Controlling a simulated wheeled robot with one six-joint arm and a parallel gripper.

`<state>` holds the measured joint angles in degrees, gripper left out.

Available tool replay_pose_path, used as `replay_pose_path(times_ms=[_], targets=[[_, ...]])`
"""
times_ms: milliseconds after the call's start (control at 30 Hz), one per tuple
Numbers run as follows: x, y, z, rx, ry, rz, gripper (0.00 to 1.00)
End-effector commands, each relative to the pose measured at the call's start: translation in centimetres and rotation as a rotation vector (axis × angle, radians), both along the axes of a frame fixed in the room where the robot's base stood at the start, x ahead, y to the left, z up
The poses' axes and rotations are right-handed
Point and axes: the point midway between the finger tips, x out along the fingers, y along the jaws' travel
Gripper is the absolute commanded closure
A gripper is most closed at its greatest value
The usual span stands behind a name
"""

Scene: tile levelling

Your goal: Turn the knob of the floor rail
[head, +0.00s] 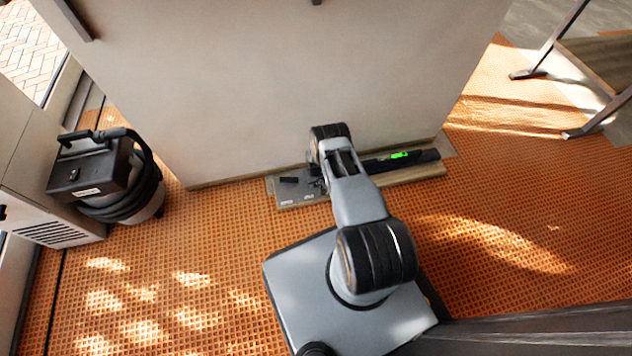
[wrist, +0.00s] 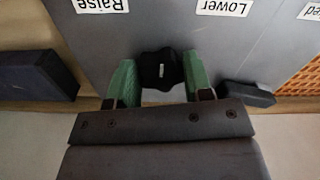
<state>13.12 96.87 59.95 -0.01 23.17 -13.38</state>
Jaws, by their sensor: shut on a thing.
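The floor rail (head: 418,174) lies along the foot of the pale wall in the head view, with a dark bar and a bright green mark on it. In the wrist view its grey plate (wrist: 165,22) carries labels reading "Raise" and "Lower". The black lobed knob (wrist: 160,70) has a small white mark and sits between the green fingers of my gripper (wrist: 159,82). The gripper is shut on the knob, one finger on each side. In the head view my arm hides the knob and the fingertips.
A dark block (wrist: 38,75) stands left of the knob and a small dark piece (wrist: 246,94) lies right of it. The wall (head: 260,90) rises right behind the rail. A black vacuum cleaner (head: 100,172) stands at left. Orange grid floor (head: 190,270) is clear around.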

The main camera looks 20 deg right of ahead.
Motion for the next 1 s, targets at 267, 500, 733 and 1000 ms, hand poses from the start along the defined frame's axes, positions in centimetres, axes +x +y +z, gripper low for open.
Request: replay_pose_path(times_ms=[267, 500, 733, 1000], targets=[[0.1, 0.03, -0.33, 0.0, -0.001, -0.077, 0.77], [0.1, 0.14, -0.3, 0.0, 0.0, -0.342, 0.77], [0.11, 0.16, -0.02, 0.0, -0.001, -0.423, 0.77], [0.14, 0.15, 0.0, 0.0, -0.002, -0.421, 0.48]])
